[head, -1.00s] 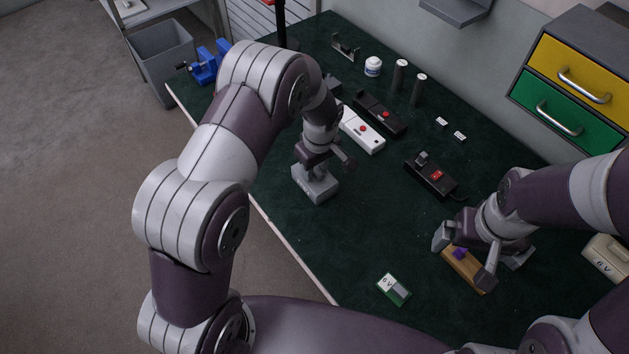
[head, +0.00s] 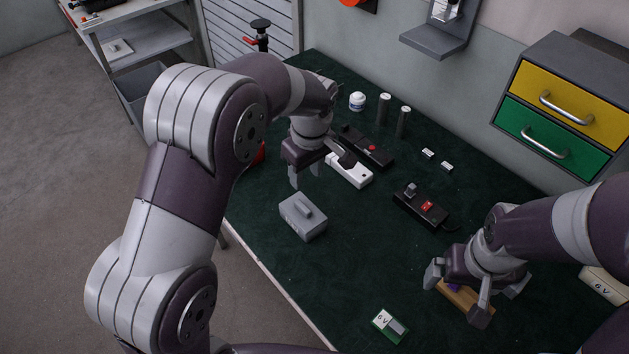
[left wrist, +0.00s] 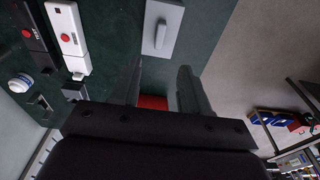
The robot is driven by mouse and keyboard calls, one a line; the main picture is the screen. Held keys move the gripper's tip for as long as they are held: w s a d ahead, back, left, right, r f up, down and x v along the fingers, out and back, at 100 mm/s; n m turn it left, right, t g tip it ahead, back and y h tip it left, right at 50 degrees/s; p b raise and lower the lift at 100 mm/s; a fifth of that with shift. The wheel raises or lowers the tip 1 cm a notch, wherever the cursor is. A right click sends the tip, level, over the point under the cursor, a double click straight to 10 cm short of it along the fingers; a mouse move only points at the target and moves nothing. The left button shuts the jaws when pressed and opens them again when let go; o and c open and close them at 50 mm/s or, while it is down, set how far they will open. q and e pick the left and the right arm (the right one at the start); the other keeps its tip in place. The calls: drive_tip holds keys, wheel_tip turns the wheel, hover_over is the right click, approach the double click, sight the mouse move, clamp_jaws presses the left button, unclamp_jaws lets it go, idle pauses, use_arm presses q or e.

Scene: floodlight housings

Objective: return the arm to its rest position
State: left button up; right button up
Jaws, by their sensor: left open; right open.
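My left gripper (head: 318,172) is open and empty, raised above the table's left part in the head view. A grey box with a raised ridge on top (head: 303,216) stands on the green table just below and in front of it, apart from the fingers. In the left wrist view the grey box (left wrist: 161,28) lies beyond the open fingertips (left wrist: 158,75).
A white device (head: 350,170) and a black device with a red button (head: 366,147) lie behind the left gripper. A black switch box (head: 421,207) is right of centre. Drawers (head: 560,92) stand at the back right.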

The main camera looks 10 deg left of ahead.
use_arm(q)
drive_tip(key=s+a+m, duration=0.2)
drive_tip(key=s+m, duration=0.3)
drive_tip(key=s, duration=0.4)
drive_tip(key=s+a+f+m+h, duration=0.1)
drive_tip(key=s+a+m, duration=0.2)
drive_tip(key=s, duration=0.6)
drive_tip(key=shift+a+f+m+t, duration=0.3)
drive_tip(key=shift+m, duration=0.9)
drive_tip(key=shift+s, duration=0.1)
